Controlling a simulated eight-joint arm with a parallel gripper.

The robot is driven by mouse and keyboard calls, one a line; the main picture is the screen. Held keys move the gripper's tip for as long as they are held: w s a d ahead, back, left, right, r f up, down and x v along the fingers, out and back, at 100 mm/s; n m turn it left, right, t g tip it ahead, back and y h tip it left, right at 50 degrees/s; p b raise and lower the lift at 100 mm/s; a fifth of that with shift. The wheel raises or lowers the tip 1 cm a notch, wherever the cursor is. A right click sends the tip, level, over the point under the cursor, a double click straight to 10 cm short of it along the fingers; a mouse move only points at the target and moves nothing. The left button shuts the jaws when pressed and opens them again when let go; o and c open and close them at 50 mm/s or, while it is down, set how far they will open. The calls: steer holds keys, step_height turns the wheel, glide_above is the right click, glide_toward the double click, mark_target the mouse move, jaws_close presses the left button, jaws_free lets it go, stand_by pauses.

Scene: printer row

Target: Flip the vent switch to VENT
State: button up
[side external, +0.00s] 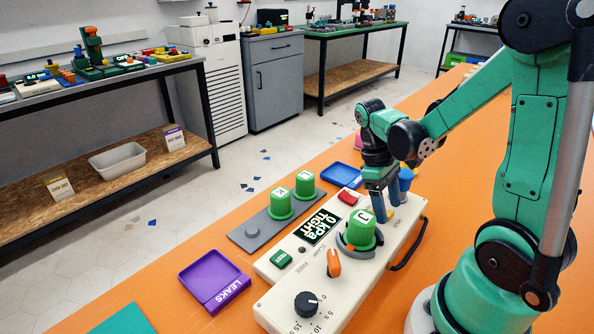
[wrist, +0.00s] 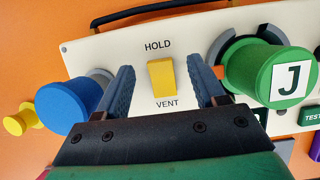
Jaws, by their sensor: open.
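The yellow vent switch (wrist: 161,78) sits on the cream panel (wrist: 215,22) between the printed words HOLD and VENT in the wrist view. I cannot tell which way it is tilted. My gripper (wrist: 161,72) is open, with one dark finger on each side of the switch and visible gaps between; nothing is held. In the side view my gripper (side external: 383,207) points down over the far right part of the panel (side external: 285,262), and the fingers mostly hide the switch.
A green cylinder marked J (side external: 362,230) stands in a grey clamp beside my gripper. A blue cylinder (wrist: 66,106) is on the other side. An orange knob (side external: 334,262), black dial (side external: 306,304) and display reading 0 kPa TIGHT (side external: 318,227) share the panel. A purple LEAKS tray (side external: 192,279) lies left.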

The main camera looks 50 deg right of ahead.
steer(key=shift+v, duration=2.65)
steer(key=shift+a+r, duration=0.1)
steer(key=w+a+t, duration=0.1)
steer(key=a+t, duration=0.1)
steer(key=w+a+r+t+h, duration=0.1)
steer(key=a+t, duration=0.1)
steer(key=w+a+t, duration=0.1)
steer(key=a, duration=0.1)
steer(key=shift+w+r+t, duration=0.15)
steer(key=shift+r+t, duration=0.05)
steer(key=shift+t, duration=0.2)
steer(key=w+a+r+t+y, duration=0.1)
steer(key=w+a+r+t, duration=0.1)
steer(key=a+t, duration=0.3)
steer(key=shift+a+t, duration=0.3)
steer(key=shift+a, duration=0.5)
